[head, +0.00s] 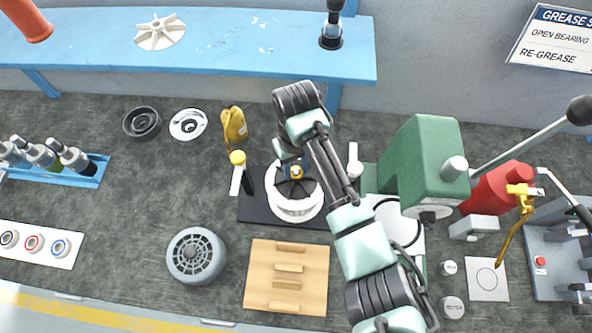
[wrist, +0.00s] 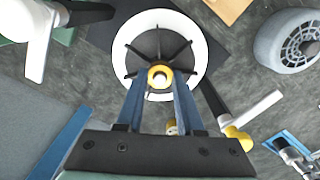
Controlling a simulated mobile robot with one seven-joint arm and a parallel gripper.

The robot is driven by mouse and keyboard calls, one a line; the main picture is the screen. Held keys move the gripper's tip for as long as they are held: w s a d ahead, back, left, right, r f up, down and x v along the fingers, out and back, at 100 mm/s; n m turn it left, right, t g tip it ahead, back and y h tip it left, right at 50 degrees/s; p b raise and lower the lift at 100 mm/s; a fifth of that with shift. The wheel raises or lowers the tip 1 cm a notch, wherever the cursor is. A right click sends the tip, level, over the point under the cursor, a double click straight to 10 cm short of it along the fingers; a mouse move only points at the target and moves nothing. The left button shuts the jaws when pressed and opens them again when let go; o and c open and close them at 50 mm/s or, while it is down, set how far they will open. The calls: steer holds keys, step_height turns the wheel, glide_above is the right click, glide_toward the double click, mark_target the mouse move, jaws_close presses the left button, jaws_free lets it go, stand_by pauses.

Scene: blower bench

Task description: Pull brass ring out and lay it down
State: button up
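The brass ring (wrist: 160,76) sits at the hub of a dark-spoked impeller inside a round white housing (wrist: 202,48). In the head view the brass ring (head: 296,172) shows at the middle of the white housing (head: 296,208). My gripper (wrist: 160,82) reaches down over the hub, its two blue fingers apart with the tips on either side of the ring. Whether the fingertips press on the ring or stand just clear of it is not plain. In the head view my arm hides part of the housing's right side.
The housing stands on a dark mat (head: 252,210). Bench left of the housing has bare patches.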

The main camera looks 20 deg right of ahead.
jaws_close()
steer(key=shift+r+p, duration=0.65)
steer(key=shift+p, duration=0.2)
stand_by(0.4)
steer(key=shift+r+p, duration=2.25)
steer(key=shift+p, duration=0.05)
